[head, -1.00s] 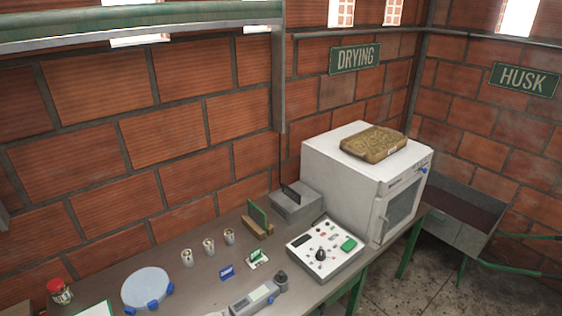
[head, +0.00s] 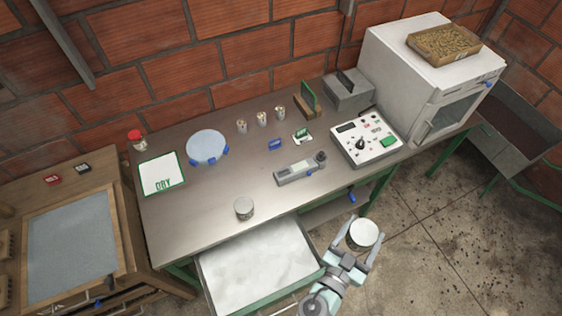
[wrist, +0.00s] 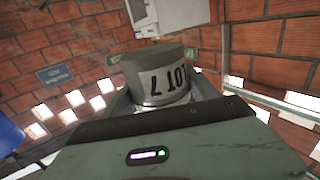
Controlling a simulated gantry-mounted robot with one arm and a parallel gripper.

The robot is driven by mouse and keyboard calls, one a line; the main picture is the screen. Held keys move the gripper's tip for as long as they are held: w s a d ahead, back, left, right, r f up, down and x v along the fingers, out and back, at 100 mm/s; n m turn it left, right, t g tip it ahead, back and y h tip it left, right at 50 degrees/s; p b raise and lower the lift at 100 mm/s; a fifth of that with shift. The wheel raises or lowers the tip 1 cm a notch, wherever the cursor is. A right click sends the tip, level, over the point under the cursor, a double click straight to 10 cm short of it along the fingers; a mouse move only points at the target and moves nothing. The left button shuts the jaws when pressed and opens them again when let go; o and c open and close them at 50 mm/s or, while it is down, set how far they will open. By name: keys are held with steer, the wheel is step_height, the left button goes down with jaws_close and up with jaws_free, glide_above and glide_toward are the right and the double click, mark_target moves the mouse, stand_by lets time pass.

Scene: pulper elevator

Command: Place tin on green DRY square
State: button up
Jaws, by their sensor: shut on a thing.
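My gripper (head: 359,246) is shut on a grey tin with a pale top (head: 363,234), held over the floor in front of the table's edge. In the wrist view the tin (wrist: 158,74) sits between the fingers, and its white label shows black lettering that appears upside down. The DRY square (head: 165,166) is a white sheet with a green border and green "DRY" lettering, lying at the table's left end. It looks empty and is well to the left of my gripper.
The metal table (head: 205,220) holds a round pale-blue disc (head: 207,146) beside the square, a red-lidded jar (head: 136,140), several small cylinders, a grey handheld device (head: 297,172) and a control box (head: 366,139). An open white drawer (head: 258,265) juts out below. The table's front left is clear.

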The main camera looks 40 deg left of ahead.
steer(key=a+f+n+g+y+b, duration=0.1)
steer(key=a+f+n+y+b, duration=0.25)
steer(key=a, duration=0.55)
steer(key=a+f+n+g+y+b, duration=0.2)
steer(key=a+y+b, duration=0.2)
steer(key=a, duration=0.4)
steer(key=a+f+n+g+y+b, duration=0.1)
steer(key=a+f+n+y+b, duration=0.2)
steer(key=a, duration=0.6)
steer(key=s+a+n+g+y+b, duration=0.3)
steer(key=s+a, duration=0.5)
steer(key=a, duration=0.3)
steer(key=s+a+n+g+y+b, duration=0.4)
steer(key=s+a+g+b, duration=0.3)
steer(key=a, duration=0.4)
steer(key=shift+s+a+f+n+g+b, duration=0.35)
steer(key=shift+s+n+g, duration=0.35)
steer(key=shift+g, duration=0.5)
steer(key=shift+w+y, duration=0.15)
steer(key=shift+y, duration=0.1)
step_height(320, 180, down, 18)
steer(key=b, duration=0.6)
steer(key=shift+w, duration=0.1)
steer(key=shift+f+p, duration=0.3)
steer(key=shift+f, duration=0.5)
